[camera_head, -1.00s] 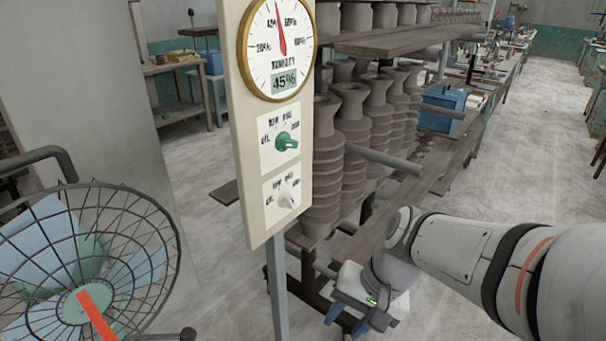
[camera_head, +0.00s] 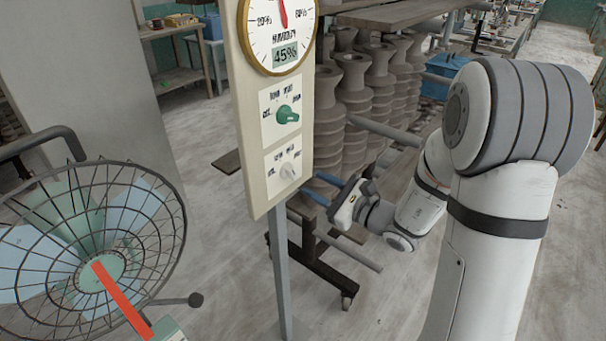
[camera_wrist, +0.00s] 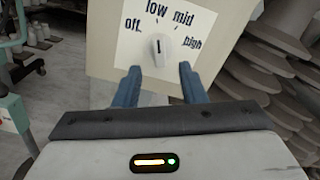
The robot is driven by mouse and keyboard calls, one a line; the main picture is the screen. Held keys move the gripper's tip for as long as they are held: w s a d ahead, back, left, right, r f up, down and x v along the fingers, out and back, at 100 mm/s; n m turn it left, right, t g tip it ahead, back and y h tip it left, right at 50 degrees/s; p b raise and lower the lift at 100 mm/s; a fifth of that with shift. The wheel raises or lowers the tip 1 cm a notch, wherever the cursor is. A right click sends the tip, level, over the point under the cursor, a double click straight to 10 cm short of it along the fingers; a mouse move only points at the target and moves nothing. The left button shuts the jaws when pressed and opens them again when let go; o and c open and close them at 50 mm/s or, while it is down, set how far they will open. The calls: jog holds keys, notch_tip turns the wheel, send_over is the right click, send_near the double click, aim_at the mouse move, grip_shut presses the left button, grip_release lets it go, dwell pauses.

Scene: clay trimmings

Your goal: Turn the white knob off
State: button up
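The white knob (camera_head: 288,171) sits on the lower white plate of the tall cream panel (camera_head: 240,110). In the wrist view the white knob (camera_wrist: 159,50) is ringed by the labels off, low, mid and high. Its dark line points up, roughly toward low. My gripper (camera_head: 314,188) is just right of the panel, with its blue fingers toward it. In the wrist view my gripper (camera_wrist: 160,69) is open and empty. Its fingertips are spread to either side, slightly below the knob, and do not appear to touch it.
A green knob (camera_head: 287,114) sits above the white one, under a round humidity gauge (camera_head: 278,30) reading 45%. A caged fan (camera_head: 90,255) stands at the left. A rack of grey ribbed clay pieces (camera_head: 353,90) stands close behind and right of the panel.

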aim_at(294, 174)
jog(key=p+x, duration=0.1)
jog(key=x, duration=0.5)
jog(key=shift+w+a, duration=0.1)
jog(key=shift+a, duration=0.1)
